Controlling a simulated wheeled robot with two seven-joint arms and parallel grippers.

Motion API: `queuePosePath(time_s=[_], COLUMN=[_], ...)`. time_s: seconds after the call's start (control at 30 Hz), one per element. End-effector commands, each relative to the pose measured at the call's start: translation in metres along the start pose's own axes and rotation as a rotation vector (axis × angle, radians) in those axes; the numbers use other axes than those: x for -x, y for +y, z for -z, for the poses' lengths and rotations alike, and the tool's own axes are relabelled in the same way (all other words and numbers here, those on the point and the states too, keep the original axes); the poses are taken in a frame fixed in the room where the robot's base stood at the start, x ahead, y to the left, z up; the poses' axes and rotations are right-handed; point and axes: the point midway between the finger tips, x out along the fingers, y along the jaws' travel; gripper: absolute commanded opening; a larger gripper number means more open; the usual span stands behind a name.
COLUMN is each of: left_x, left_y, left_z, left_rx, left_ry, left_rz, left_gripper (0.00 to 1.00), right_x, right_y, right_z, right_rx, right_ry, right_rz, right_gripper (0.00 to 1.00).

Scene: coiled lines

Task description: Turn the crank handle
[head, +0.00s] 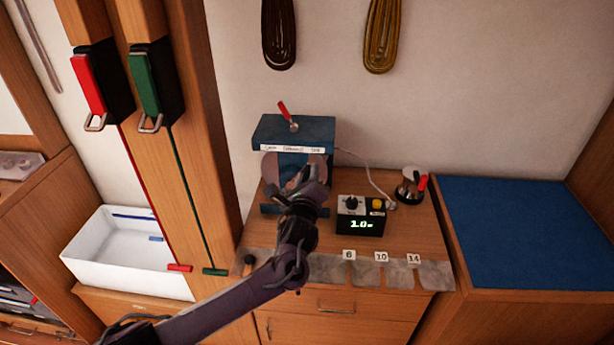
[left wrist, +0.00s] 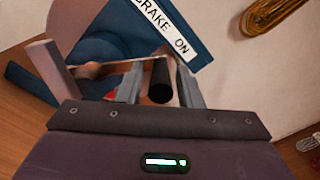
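The blue winch box (head: 292,131) stands on the wooden cabinet, with a red lever (head: 284,109) on top and a label on its front. In the left wrist view its label (left wrist: 165,25) reads "BRAKE ON". The black crank handle (left wrist: 160,82) points towards the wrist camera, on a brownish crank arm (left wrist: 110,68). My left gripper (head: 305,180) is in front of the winch and hides much of it. In the wrist view its grey fingers (left wrist: 161,75) flank the crank handle; whether they touch it is unclear. My right gripper is not in view.
A small display box (head: 360,217) stands right of my left gripper, with a kettle-like object (head: 411,186) behind it. Red (head: 88,83) and green (head: 146,82) levers with lines are on posts at left. A white bin (head: 115,262) is below. The blue mat (head: 530,230) at right is clear.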

Motion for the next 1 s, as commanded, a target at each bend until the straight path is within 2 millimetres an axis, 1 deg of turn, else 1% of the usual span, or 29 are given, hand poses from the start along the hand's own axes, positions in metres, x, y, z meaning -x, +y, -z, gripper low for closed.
queuePosePath(time_s=[0.27, 0.37, 0.47, 0.8, 0.9, 1.0], left_x=[0.0, 0.003, 0.012, 0.062, 0.072, 0.077], left_y=[0.0, 0.0, 0.001, 0.001, 0.001, 0.0], left_z=[-0.001, -0.001, 0.001, 0.002, 0.001, 0.0], left_rx=[0.001, 0.001, 0.001, 0.002, 0.001, 0.001], left_ry=[-0.002, -0.002, -0.001, 0.0, 0.0, -0.001], left_rz=[0.0, 0.0, 0.0, 0.001, 0.001, 0.0], left_gripper=[0.39, 0.39, 0.39, 0.39, 0.39, 0.39], right_x=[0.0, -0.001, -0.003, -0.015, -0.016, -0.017], right_y=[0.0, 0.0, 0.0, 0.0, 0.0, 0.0], right_z=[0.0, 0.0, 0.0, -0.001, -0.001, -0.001], right_rx=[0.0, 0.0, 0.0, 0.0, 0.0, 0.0], right_ry=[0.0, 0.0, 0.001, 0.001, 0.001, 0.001], right_rz=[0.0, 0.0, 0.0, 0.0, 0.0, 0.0], right_gripper=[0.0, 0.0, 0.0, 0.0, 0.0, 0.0])
